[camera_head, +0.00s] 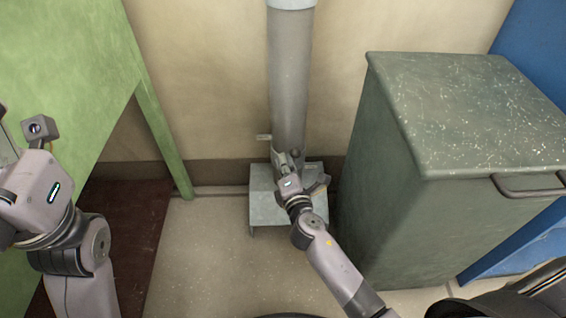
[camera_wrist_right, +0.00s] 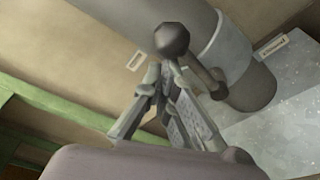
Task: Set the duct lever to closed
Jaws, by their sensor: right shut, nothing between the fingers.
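The grey duct (camera_head: 289,75) stands upright against the wall in the head view and slants across the top of the right wrist view (camera_wrist_right: 150,20). The lever shows in the right wrist view as a dark round knob (camera_wrist_right: 172,38) with a short arm (camera_wrist_right: 205,78) at the duct. In the head view my right gripper (camera_head: 287,158) covers most of this spot. My right gripper (camera_wrist_right: 168,72) is shut and empty, its tips close to the knob; I cannot tell whether they touch. My left gripper (camera_head: 7,150) is cut off at the left edge.
Small pale plates (camera_wrist_right: 136,61) (camera_wrist_right: 272,45) sit on either side of the duct. A grey stand (camera_head: 262,212) is at its foot. A speckled grey-green cabinet (camera_head: 400,215) stands close on the right, a green bench (camera_head: 70,70) on the left. The floor between is clear.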

